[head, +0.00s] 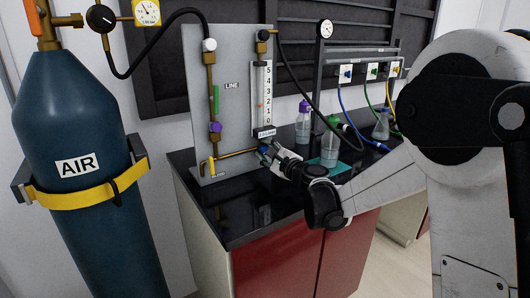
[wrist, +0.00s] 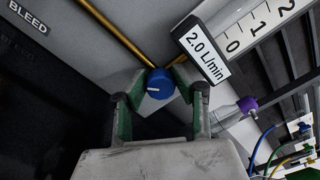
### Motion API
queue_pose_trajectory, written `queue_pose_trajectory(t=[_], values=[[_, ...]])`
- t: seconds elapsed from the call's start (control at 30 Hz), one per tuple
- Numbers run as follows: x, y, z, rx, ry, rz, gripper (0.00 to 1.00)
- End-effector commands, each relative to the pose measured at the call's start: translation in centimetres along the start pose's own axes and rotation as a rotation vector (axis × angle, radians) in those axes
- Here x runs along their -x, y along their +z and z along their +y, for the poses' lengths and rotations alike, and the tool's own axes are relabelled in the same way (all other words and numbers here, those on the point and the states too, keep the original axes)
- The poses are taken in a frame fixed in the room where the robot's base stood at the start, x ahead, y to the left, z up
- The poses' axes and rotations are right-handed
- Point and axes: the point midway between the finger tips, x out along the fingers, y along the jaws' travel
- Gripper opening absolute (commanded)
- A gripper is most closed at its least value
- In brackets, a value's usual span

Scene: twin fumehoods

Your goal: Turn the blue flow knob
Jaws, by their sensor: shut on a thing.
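The blue flow knob (wrist: 160,83) sits between my gripper's fingertips in the wrist view, with a white line on its face. My gripper (wrist: 160,92) is shut on the knob, one finger on each side. In the head view my gripper (head: 268,152) is at the lower part of the grey panel (head: 195,100), below the flow tube (head: 262,90), and mostly hides the knob. A label reading 2.0 L/min (wrist: 206,52) is beside the knob in the wrist view. The scale in the flow tube runs from 0 to 5.
A blue AIR cylinder (head: 75,190) stands at the left, strapped in yellow. Bottles with purple (head: 303,118) and green (head: 330,145) caps stand right of my gripper on the black bench (head: 235,225). A bleed valve (head: 211,167) is on the panel's lower left. A black hose (head: 305,90) hangs nearby.

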Motion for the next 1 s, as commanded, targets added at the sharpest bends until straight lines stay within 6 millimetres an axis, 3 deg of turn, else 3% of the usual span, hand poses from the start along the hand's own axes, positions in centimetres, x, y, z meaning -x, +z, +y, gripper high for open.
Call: queue_pose_trajectory(t=[0.6, 1.0], values=[[0.06, -0.12, 0.36, 0.579, 0.000, 0.000, 0.00], [0.07, -0.19, 0.44, 0.845, 0.000, 0.000, 0.00]])
